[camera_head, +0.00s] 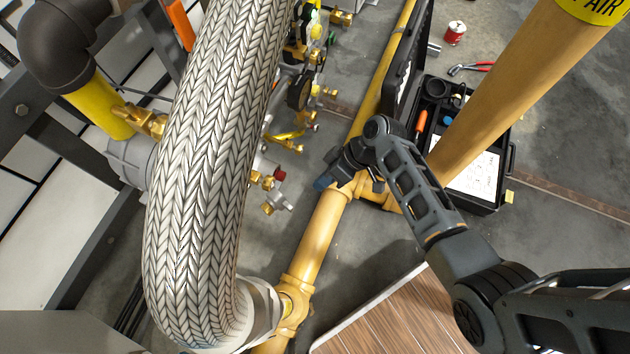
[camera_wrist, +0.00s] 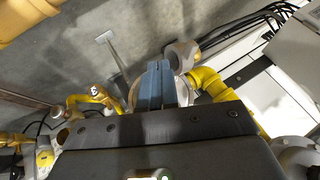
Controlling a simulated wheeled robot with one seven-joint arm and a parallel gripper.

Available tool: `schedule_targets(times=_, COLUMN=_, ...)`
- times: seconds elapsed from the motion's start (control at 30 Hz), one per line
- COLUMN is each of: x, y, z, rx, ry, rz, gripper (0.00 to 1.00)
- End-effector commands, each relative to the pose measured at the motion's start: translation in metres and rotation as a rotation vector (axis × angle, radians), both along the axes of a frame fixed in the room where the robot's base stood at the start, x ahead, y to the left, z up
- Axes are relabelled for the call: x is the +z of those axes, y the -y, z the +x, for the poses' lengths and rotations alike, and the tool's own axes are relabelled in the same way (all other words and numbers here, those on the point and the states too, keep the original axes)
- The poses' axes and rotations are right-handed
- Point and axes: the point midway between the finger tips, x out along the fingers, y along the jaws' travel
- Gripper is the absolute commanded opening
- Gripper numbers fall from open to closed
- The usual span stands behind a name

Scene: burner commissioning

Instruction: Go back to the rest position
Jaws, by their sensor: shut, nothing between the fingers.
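My gripper (camera_head: 322,184) is at the end of my dark arm, near the middle of the head view, and appears over or close to the yellow gas pipe (camera_head: 318,235). In the wrist view its two blue-grey fingers (camera_wrist: 157,86) are together, with nothing between them. A gap to the pipe cannot be judged from these views. My arm reaches in from the lower right of the head view and is bent at the elbow.
A large braided hose (camera_head: 205,170) fills the left of the head view. Brass fittings (camera_head: 268,182) and valves stand beside it. An open black tool case (camera_head: 508,160), a red can (camera_head: 455,32) and red-handled pliers (camera_head: 472,68) are on the floor. A thick tan pipe (camera_head: 525,80) crosses upper right.

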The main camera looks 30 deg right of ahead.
Motion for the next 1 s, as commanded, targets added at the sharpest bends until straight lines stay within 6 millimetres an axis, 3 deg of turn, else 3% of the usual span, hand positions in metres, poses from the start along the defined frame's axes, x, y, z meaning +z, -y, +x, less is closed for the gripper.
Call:
schedule_targets(times=0.1, x=0.019, y=0.012, z=-0.006, rx=-0.002, ry=0.001, rz=0.000, gripper=0.00)
schedule_targets(times=0.3, x=0.036, y=0.024, z=-0.012, rx=0.000, ry=0.001, rz=0.001, gripper=0.00)
schedule_targets(times=0.73, x=0.037, y=0.026, z=-0.018, rx=-0.011, ry=-0.001, rz=-0.009, gripper=0.00)
schedule_targets(times=0.87, x=0.026, y=0.018, z=-0.038, rx=-0.075, ry=0.008, rz=-0.056, gripper=0.00)
schedule_targets(times=1.0, x=0.017, y=0.011, z=-0.076, rx=-0.200, ry=0.047, rz=-0.147, gripper=0.00)
